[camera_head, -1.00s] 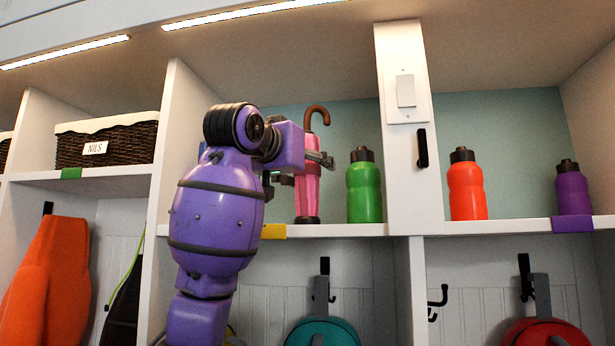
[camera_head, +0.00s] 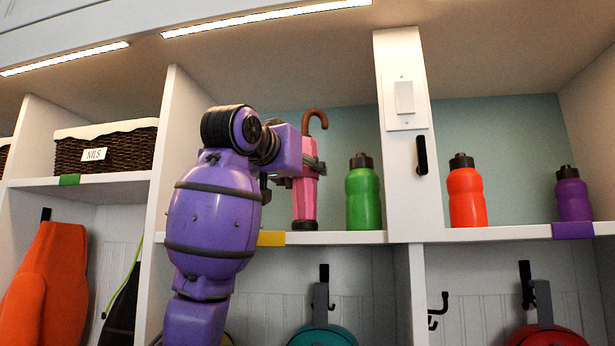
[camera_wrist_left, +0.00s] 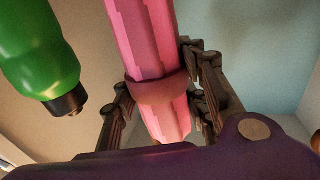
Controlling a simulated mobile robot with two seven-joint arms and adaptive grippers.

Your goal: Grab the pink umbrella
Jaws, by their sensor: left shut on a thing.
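The pink umbrella (camera_head: 305,198) stands upright on the shelf, with its brown hooked handle at the top and a dark tip at the bottom. My left gripper (camera_head: 300,172) is at its upper part, and my purple left arm comes up in front of the shelf. In the left wrist view the umbrella (camera_wrist_left: 150,40) runs between the two dark fingers of the left gripper (camera_wrist_left: 158,98), near its reddish band. The left gripper is shut on it. My right gripper is not in view.
A green bottle (camera_head: 363,195) stands close to the right of the umbrella. A white divider (camera_head: 405,150) separates it from an orange bottle (camera_head: 466,193) and a purple bottle (camera_head: 573,196). A wicker basket (camera_head: 105,148) sits in the left cubby.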

